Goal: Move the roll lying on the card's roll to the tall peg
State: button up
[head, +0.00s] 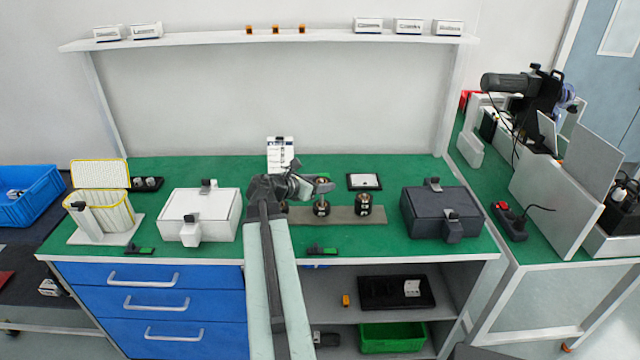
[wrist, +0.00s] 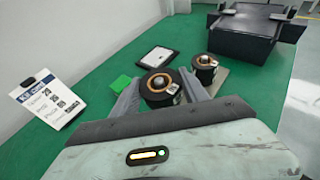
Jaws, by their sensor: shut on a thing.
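My gripper (head: 304,188) is over the left part of the grey base plate (head: 340,215). In the wrist view its fingers (wrist: 161,98) are on both sides of a dark roll (wrist: 155,97) with a copper-coloured rim and a pale label, and are shut on it. A silver knob shows at that roll's middle. A similar dark roll (head: 363,204) stands upright on the right of the plate, apart from the gripper; it also shows in the wrist view (wrist: 205,72). A dark roll (head: 321,209) shows just right of my gripper.
A black-framed panel (head: 364,181) and a small green item (wrist: 121,85) lie behind the plate. A dark case (head: 440,212) stands right, a white case (head: 199,215) left. A shelf (head: 270,38) runs above. Green bench top is free between plate and dark case.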

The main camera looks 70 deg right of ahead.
jog(key=shift+f+b, duration=3.2)
jog(key=shift+f, duration=0.05)
dwell(1.0)
jog(key=o, duration=1.5)
jog(key=shift+c, duration=0.2)
